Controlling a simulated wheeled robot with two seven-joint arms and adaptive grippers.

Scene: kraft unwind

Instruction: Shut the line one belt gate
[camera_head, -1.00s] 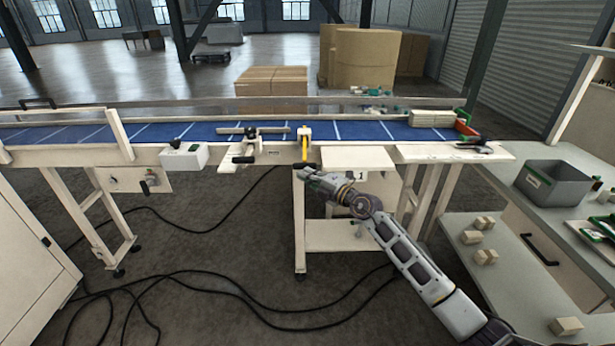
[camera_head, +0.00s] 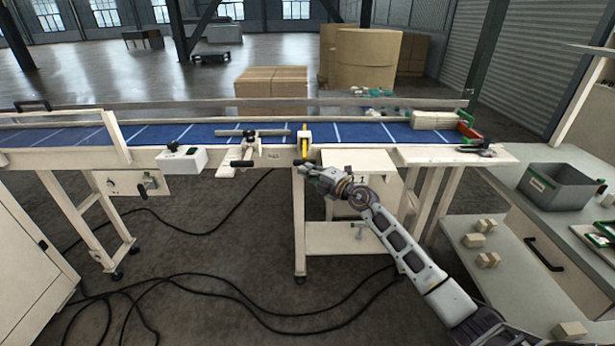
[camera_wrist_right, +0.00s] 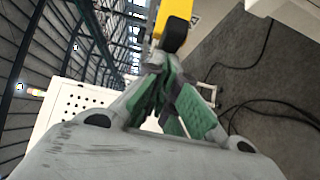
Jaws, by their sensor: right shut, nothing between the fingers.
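A yellow lever (camera_head: 305,143) with a black tip hangs at the front of a white bracket on the near edge of the blue conveyor belt (camera_head: 365,131). I take it for the belt gate's handle. In the right wrist view the yellow lever (camera_wrist_right: 177,14) and its black end are just beyond my fingertips. My right gripper (camera_head: 309,169) is shut and empty, just below the black tip. Its green-padded fingers (camera_wrist_right: 165,85) show in the wrist view; I cannot tell whether they touch the lever. My left gripper is out of view.
A clamp with a black handle (camera_head: 243,163) and a white switch box (camera_head: 184,158) sit left of the lever. A white side shelf (camera_head: 357,160) is to its right. A grey bin (camera_head: 560,186) stands on the right bench. Cables lie on the floor.

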